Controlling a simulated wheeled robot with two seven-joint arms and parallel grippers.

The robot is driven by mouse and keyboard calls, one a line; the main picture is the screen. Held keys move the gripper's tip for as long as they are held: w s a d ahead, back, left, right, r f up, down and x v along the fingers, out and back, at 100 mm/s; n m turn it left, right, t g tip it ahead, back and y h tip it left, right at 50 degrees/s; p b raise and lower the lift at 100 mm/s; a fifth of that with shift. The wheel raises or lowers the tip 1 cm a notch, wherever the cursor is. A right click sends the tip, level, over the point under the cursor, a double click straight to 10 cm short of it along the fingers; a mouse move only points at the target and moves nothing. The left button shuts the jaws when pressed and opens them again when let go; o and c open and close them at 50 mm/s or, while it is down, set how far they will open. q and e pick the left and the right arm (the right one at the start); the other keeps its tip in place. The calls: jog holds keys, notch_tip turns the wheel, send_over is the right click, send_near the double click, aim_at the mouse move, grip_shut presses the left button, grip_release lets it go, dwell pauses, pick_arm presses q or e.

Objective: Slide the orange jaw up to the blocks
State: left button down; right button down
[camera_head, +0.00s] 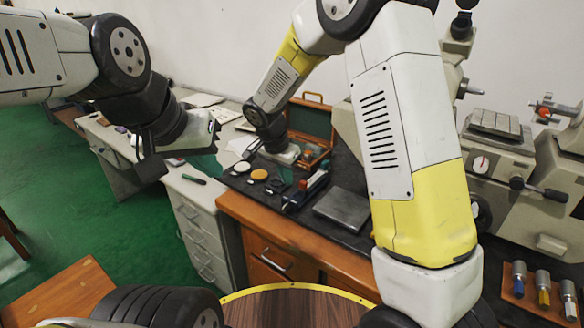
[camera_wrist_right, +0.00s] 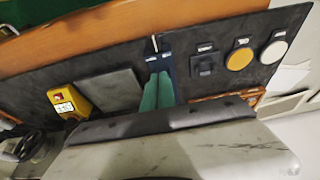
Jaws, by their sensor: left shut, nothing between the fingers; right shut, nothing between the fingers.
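A long dark blue clamp fixture (camera_head: 306,190) lies on the black mat (camera_head: 240,184) on the bench. A small reddish part shows at it, but I cannot tell for sure whether this is the orange jaw. I cannot make out the blocks. My right gripper (camera_head: 289,178) is shut and empty, just at the fixture. In the right wrist view its teal fingers (camera_wrist_right: 159,80) are together and point at the fixture (camera_wrist_right: 163,58), hiding part of it; contact cannot be told. My left gripper (camera_head: 207,164) is shut and empty, off to the left over the bench edge.
Orange (camera_head: 260,174) and pale (camera_head: 241,167) discs lie left of the fixture. A grey plate (camera_head: 343,208) lies to its right. An open wooden case (camera_head: 311,122) stands behind. In the wrist view a yellow device (camera_wrist_right: 70,102) lies at the left. Grey machines (camera_head: 500,150) fill the right.

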aim_at(302, 186)
jog(key=w+f, duration=0.1)
jog(key=w+d+f, duration=0.2)
jog(key=f, duration=0.1)
jog(key=shift+w+d, duration=0.2)
jog(key=shift+d, duration=0.05)
jog(key=shift+w+d+f, duration=0.4)
jog(key=shift+w+d, duration=0.1)
jog(key=shift+w, duration=0.25)
jog(key=shift+w+d, duration=0.2)
jog(key=shift+d, duration=0.1)
jog(key=shift+s+a, duration=0.7)
jog(key=shift+s, duration=0.2)
jog(key=v, duration=0.4)
jog(key=shift+r, duration=0.1)
